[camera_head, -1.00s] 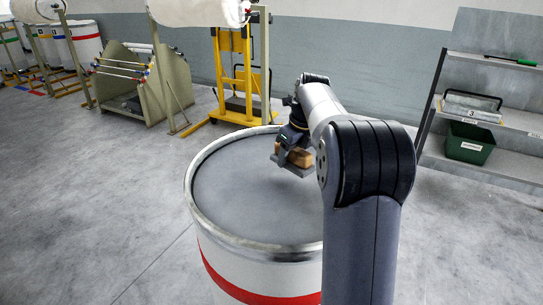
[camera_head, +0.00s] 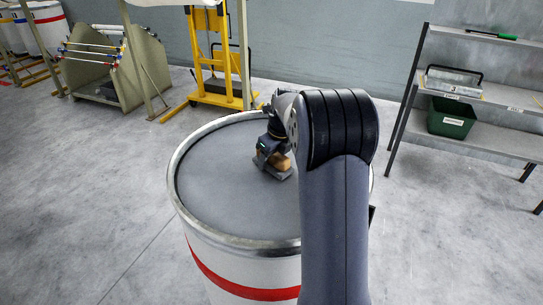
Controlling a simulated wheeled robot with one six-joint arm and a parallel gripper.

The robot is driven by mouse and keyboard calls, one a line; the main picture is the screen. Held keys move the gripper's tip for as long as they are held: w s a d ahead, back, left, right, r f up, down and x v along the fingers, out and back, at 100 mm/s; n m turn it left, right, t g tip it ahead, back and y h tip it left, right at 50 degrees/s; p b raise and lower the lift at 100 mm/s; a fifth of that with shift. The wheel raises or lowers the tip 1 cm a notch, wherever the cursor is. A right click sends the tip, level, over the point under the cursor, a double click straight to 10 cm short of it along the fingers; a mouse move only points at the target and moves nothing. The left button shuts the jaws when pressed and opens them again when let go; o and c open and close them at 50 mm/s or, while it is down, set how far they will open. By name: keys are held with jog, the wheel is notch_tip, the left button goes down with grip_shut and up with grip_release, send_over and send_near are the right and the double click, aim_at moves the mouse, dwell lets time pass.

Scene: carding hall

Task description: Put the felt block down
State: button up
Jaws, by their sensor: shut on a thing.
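The felt block (camera_head: 283,161) is a small tan and brown block with a grey underside. My gripper (camera_head: 273,163) is shut on it, low over the grey top of a large white drum (camera_head: 225,185) with a metal rim and a red band. The block's underside looks very close to the drum's top, towards its far right part. I cannot tell whether it touches. My arm hides the right part of the drum and some of the gripper.
A metal shelf rack (camera_head: 482,90) at the right holds a dark green bin (camera_head: 451,118) and other items. A yellow lifting frame (camera_head: 213,60) and a beige rod rack (camera_head: 118,70) stand behind. The drum's top is otherwise bare where visible. Grey floor lies open at left.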

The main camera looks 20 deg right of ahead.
aim_at(279, 155)
jog(key=shift+f, duration=0.2)
jog(key=o, duration=0.9)
jog(key=shift+r, duration=0.1)
jog(key=b+v, duration=0.1)
jog(key=v, duration=1.1)
jog(key=shift+r, duration=0.1)
